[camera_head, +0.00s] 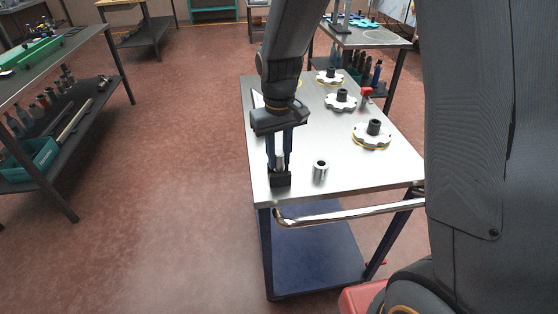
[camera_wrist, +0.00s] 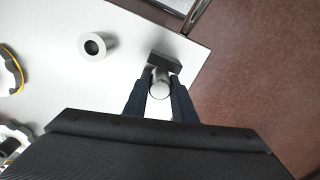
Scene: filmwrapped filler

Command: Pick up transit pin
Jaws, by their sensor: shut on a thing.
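The transit pin, by its look a light grey cylinder (camera_wrist: 160,90), stands between the fingers of my gripper (camera_wrist: 160,79) in the wrist view. My gripper is shut on it, with a dark finger on each side. In the head view my gripper (camera_head: 279,166) points straight down at the table's near left corner, and the pin (camera_head: 280,158) shows as a pale strip between the fingers. A black block (camera_head: 281,180) is right below the fingertips; it also shows in the wrist view (camera_wrist: 165,61). I cannot tell whether the pin still sits in the block.
A metal bushing (camera_head: 320,171) stands just right of my gripper on the white-topped table (camera_head: 345,175). Several white lobed parts with black hubs (camera_head: 372,133) and a red item (camera_head: 366,93) lie further back. A chrome handle (camera_head: 345,213) runs along the near edge.

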